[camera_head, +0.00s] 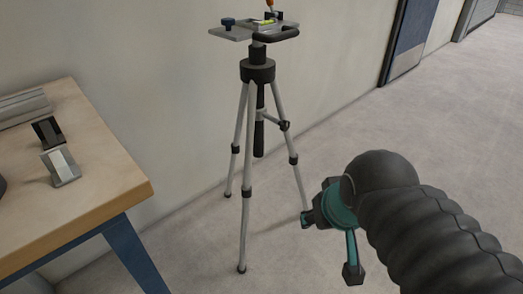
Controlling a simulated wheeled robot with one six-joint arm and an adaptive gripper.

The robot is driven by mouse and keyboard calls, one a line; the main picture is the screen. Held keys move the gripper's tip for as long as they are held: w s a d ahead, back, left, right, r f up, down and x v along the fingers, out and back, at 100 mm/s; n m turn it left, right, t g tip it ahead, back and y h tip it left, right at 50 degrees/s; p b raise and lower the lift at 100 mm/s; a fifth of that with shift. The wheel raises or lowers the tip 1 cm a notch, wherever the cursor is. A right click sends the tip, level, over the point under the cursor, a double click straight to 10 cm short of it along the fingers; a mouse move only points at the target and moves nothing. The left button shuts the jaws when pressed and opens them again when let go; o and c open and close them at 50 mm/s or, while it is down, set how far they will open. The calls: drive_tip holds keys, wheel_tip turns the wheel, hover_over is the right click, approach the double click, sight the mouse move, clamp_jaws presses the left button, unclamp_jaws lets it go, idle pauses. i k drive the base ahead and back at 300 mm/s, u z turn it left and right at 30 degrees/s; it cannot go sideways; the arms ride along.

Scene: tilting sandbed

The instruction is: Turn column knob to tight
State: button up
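A silver and black tripod (258,72) stands upright on the floor by the wall, its legs spread. A small dark knob (284,126) sticks out to the right of its centre column, below the black collar; I take it as the column knob, and its tightness cannot be read. My gripper (330,246) is in front and to the lower right of the tripod, apart from it. Its two dark-tipped fingers look spread, with nothing visible between them. My dark arm hides the floor at the lower right.
A wooden table (105,190) with metal blocks (60,167) stands at left. Open carpet lies right of the tripod, with a blue door (408,35) behind.

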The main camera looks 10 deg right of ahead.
sight(284, 125)
drive_tip(key=u, duration=1.55)
drive_tip(key=k, duration=1.25)
drive_tip(key=z, duration=1.5)
drive_tip(key=i, duration=0.5)
